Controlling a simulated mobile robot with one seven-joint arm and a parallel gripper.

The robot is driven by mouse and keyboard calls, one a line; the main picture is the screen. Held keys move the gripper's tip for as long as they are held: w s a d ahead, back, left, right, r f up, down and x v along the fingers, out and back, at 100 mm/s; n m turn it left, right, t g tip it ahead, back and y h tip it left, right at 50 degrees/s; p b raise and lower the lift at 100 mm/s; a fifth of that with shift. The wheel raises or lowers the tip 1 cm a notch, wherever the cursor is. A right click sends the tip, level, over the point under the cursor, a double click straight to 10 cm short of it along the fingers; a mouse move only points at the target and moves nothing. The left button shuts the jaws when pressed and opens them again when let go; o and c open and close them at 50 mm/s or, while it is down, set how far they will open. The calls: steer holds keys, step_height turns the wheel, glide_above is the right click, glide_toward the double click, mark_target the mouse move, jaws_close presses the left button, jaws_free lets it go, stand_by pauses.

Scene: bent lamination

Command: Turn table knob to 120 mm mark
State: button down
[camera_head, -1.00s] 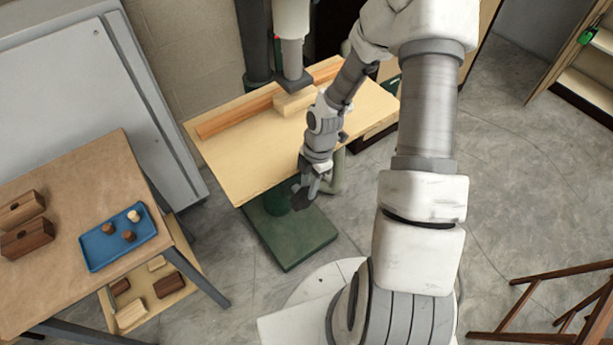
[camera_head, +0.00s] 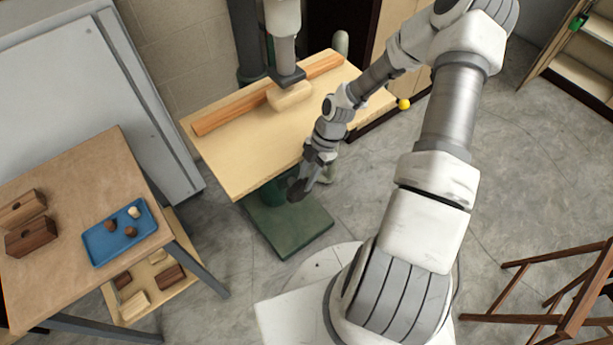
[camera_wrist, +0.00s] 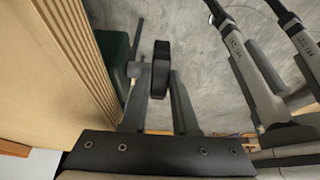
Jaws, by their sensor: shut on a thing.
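The drill-press table (camera_head: 232,160) is a pale wooden board on a green base (camera_head: 290,228). A dark round knob (camera_head: 296,190) sits below its front edge. My gripper (camera_head: 304,182) reaches down beside that edge and is shut on the knob. In the wrist view the black knob (camera_wrist: 160,70) is seen edge-on between the fingers of my gripper (camera_wrist: 158,88). The ribbed edge of the table (camera_wrist: 75,50) is close on the left there. No scale or 120 mm mark can be made out in either view.
A wooden fence (camera_head: 225,117) and a pale block (camera_head: 290,95) lie on the table under the press head (camera_head: 286,75). A workbench (camera_head: 60,195) with a blue tray (camera_head: 110,252) stands at left. A wooden chair (camera_head: 560,300) is at lower right.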

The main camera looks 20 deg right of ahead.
steer(key=shift+w+r, duration=0.1)
steer(key=shift+w, duration=0.05)
steer(key=c, duration=1)
jaws_free()
steer(key=shift+o, duration=0.2)
steer(key=v, duration=1.7)
steer(key=shift+r+b, duration=0.25)
steer(key=shift+b, duration=0.2)
